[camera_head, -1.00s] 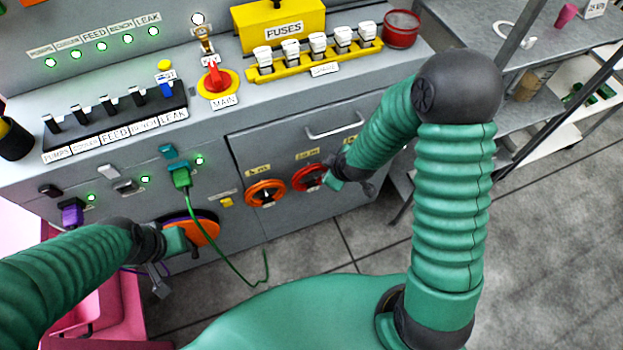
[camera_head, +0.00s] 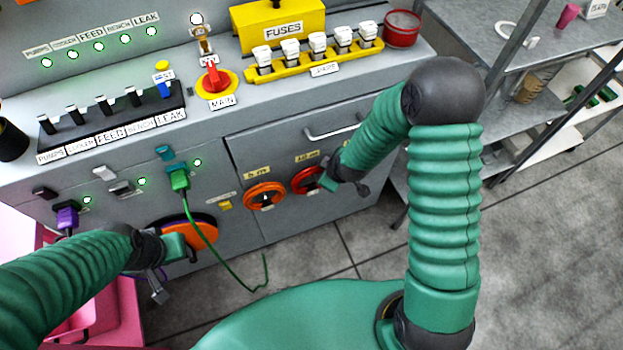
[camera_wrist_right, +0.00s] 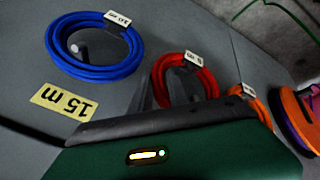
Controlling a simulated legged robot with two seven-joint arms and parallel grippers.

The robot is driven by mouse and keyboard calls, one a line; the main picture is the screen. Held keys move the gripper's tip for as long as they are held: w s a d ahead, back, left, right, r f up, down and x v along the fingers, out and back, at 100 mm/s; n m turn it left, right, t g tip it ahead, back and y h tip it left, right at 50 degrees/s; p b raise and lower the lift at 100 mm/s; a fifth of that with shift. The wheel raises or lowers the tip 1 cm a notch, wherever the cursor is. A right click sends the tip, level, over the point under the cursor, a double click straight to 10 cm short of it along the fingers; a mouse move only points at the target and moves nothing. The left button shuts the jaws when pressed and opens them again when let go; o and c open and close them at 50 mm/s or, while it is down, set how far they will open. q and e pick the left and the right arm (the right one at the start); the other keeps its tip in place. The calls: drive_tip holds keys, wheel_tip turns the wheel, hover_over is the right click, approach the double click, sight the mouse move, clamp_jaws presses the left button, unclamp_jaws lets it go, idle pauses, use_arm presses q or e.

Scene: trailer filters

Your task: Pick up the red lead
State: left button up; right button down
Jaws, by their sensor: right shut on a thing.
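The red lead (camera_head: 298,179) is a coil hanging on the grey cabinet front, right of an orange coil (camera_head: 264,197). My right gripper (camera_head: 326,181) is at its right side and covers part of it. In the right wrist view the red lead (camera_wrist_right: 185,66) has a white tag. There my right gripper (camera_wrist_right: 165,88) is shut on the red lead, with its dark fingers reaching the coil. The coil still lies close to the cabinet front.
A green cable (camera_head: 213,242) dangles from a plug to the left. A drawer handle (camera_head: 332,132) juts out above the coils. Metal shelves (camera_head: 505,120) stand at right.

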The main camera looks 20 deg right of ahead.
drive_tip(key=shift+w+r+p, duration=0.1)
drive_tip(key=shift+r+p, duration=0.2)
drive_tip(key=shift+r, duration=0.25)
wheel_tip(320, 180, up, 3)
drive_tip(key=shift+f+p, duration=0.15)
drive_tip(key=shift+p, duration=0.5)
drive_tip(key=s+a+p, duration=0.2)
drive_tip(key=s+p, duration=0.4)
drive_tip(key=s, duration=0.1)
drive_tip(key=s+a+r+p, duration=0.1)
drive_tip(key=s+a+p, duration=0.1)
drive_tip(key=s+p, duration=0.5)
drive_tip(key=shift+s+a, duration=0.3)
drive_tip(key=shift+s, duration=0.45)
drive_tip(key=shift+r, duration=0.1)
